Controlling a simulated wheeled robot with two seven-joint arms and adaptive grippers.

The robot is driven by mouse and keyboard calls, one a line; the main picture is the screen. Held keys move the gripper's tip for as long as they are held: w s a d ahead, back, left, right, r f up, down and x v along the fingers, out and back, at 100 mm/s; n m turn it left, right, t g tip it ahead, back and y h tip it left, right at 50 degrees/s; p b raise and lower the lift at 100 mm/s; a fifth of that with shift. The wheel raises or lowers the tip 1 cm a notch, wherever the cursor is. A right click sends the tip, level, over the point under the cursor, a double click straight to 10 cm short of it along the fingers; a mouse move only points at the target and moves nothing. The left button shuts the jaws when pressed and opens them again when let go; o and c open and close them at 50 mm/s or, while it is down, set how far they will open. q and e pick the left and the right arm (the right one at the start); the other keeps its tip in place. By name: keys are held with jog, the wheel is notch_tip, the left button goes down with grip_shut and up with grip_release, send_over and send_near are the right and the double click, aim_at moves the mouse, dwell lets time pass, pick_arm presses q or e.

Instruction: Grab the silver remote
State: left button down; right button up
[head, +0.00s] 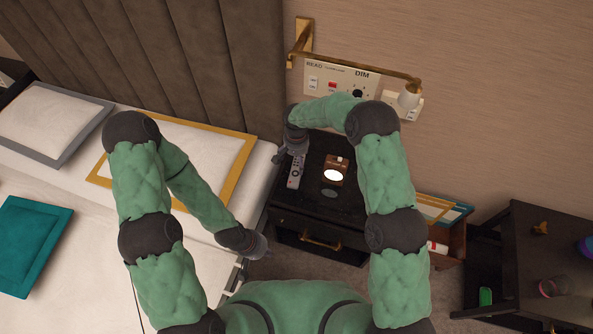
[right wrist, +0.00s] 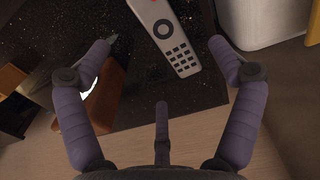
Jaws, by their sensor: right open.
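The silver remote (head: 296,172) lies on the black nightstand (head: 345,212), near its left side. In the right wrist view the remote (right wrist: 171,38) shows its round button and dark keypad, with its far end cut off by the top edge. My right gripper (head: 291,151) hangs over the wall-side end of the remote. In the wrist view my right gripper (right wrist: 163,45) is open, its fingers spread either side of the remote and not closed on it. My left gripper (head: 240,272) is low beside the bed, away from the remote; its fingers are too small to read.
A small brown box with a lit white disc (head: 335,172) stands right of the remote. The bed (head: 200,262) is close on the left. A dark table (head: 535,260) stands at right.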

jog(key=b, duration=0.1)
send_over(298, 174)
jog(key=f, duration=0.4)
jog(key=shift+a+f, duration=0.3)
jog(key=f, duration=0.1)
jog(key=f+b, duration=0.1)
jog(key=f, duration=0.1)
jog(key=f+b, duration=0.1)
jog(key=f, duration=0.1)
jog(key=shift+d+f, duration=0.1)
jog(key=shift+d, duration=0.15)
jog(key=c, duration=1.3)
